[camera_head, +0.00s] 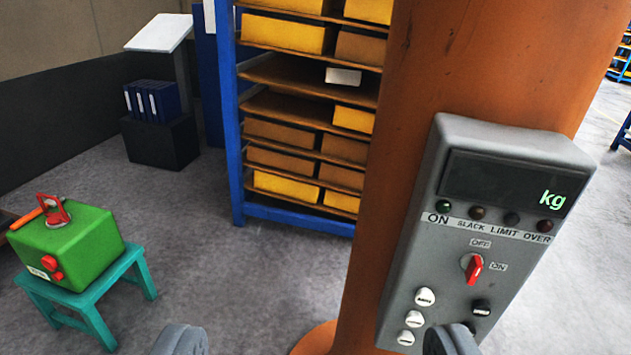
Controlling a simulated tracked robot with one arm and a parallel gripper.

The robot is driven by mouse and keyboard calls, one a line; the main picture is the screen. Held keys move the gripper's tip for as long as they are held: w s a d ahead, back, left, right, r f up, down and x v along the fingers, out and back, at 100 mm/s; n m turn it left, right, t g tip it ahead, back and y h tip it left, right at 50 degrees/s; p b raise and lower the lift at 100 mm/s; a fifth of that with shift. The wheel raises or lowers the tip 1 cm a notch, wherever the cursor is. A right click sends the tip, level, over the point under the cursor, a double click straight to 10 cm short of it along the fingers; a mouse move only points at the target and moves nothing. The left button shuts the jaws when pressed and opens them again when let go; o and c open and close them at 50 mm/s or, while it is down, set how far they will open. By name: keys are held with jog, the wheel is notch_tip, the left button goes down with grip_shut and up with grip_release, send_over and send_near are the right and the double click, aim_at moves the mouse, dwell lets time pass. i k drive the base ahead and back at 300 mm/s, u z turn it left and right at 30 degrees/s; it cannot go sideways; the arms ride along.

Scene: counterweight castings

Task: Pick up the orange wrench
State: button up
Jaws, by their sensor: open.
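A slim orange bar (27,217), possibly the orange wrench, shows at the far left on top of a green casting (72,245). It lies beside or partly behind a red lifting ring (53,210), and its full shape is too small to tell. The green casting sits on a teal stool (90,298). My gripper (315,341) is open, with its two fingertips wide apart at the bottom edge. Nothing shows between them but floor and the post's foot. The green casting is well to the left of and beyond my gripper.
A thick orange post (400,90) with a grey control box (500,220) stands close on the right. A blue shelf rack (237,150) with yellow and brown bins is behind. A dark box (160,142) holding blue binders stands at back left. Grey floor (210,270) is clear between.

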aim_at(49, 202)
jog(key=u, duration=1.3)
